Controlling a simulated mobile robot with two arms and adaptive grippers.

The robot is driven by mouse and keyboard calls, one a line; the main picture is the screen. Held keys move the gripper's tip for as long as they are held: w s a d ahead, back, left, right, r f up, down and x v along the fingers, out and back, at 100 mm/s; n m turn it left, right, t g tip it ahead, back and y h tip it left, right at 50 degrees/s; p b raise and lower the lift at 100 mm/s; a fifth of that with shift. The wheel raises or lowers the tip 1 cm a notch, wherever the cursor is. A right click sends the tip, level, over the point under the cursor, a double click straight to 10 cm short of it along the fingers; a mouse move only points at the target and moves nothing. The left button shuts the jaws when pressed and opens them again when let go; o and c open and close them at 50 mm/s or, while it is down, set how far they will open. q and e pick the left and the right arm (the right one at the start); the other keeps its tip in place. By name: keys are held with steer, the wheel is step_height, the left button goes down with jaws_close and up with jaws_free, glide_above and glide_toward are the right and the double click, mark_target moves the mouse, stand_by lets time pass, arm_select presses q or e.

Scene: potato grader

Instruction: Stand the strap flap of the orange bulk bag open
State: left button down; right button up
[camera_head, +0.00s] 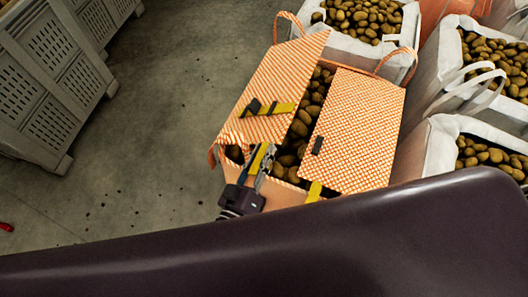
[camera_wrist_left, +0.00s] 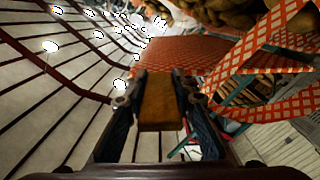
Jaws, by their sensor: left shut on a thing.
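The orange bulk bag (camera_head: 290,196) stands in the middle of the head view, full of potatoes, with orange-and-white checked flaps. The left flap (camera_head: 291,75) carries a yellow strap (camera_head: 278,109) with a black buckle and slants up over the left part of the opening. The right flap (camera_head: 356,130) covers the right part and has a black buckle piece on it. My left gripper (camera_head: 262,163) is at the bag's near left side, shut on a yellow strap end. In the left wrist view, the strap (camera_wrist_left: 158,105) sits between the fingers. My right gripper is not in view.
White bulk bags of potatoes (camera_head: 440,150) stand close on the right, and another (camera_head: 350,48) stands behind. Grey slatted crates (camera_head: 45,75) stand at the left. The concrete floor (camera_head: 150,130) between is clear.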

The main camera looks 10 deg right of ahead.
mark_target(252, 175)
arm_select(q)
steer(key=c, duration=1.6)
jaws_free()
steer(key=v, duration=1.2)
